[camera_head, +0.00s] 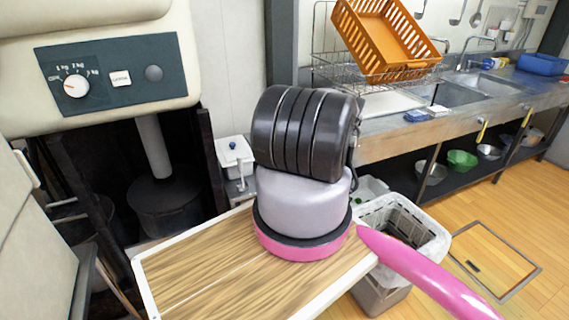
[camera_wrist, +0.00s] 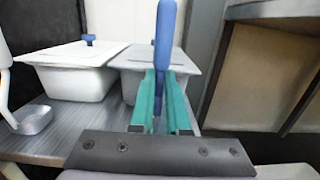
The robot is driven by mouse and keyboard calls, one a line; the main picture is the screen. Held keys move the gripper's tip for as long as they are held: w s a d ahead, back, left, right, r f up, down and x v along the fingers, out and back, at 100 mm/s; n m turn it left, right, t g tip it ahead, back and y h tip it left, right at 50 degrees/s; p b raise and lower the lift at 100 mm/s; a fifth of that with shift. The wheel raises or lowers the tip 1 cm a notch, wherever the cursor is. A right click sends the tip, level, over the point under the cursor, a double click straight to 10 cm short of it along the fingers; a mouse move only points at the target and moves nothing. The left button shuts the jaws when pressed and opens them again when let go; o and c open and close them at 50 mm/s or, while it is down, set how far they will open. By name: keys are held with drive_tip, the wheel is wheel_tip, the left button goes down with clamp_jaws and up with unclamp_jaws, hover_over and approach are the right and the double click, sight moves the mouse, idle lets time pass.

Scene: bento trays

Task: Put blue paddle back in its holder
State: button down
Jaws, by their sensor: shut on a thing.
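The blue paddle (camera_wrist: 165,35) stands roughly upright in the wrist view, between the teal fingers of my gripper (camera_wrist: 162,76). My gripper is shut on its handle. The lower part of the paddle is hidden by the fingers. Behind it is a lidded white container (camera_wrist: 128,88), and I cannot tell whether the paddle touches it. A second white container (camera_wrist: 75,82) with a blue knob (camera_wrist: 89,39) stands to its left. In the head view one white container (camera_head: 235,158) shows; my arm hides the gripper and paddle. I cannot tell which thing is the holder.
A small metal cup (camera_wrist: 35,120) sits on the metal counter (camera_wrist: 60,145) at left. A dark-edged shelf or table (camera_wrist: 270,10) stands close on the right. In the head view, a lined bin (camera_head: 435,240) and a long sink counter (camera_head: 470,115) are to the right.

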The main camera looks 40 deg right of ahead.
drive_tip(key=shift+f, duration=0.1)
drive_tip(key=c, duration=0.9)
unclamp_jaws()
drive_tip(key=r+v, duration=0.1)
drive_tip(key=v, duration=1.1)
drive_tip(key=shift+f, duration=0.4)
drive_tip(key=shift+a, duration=0.1)
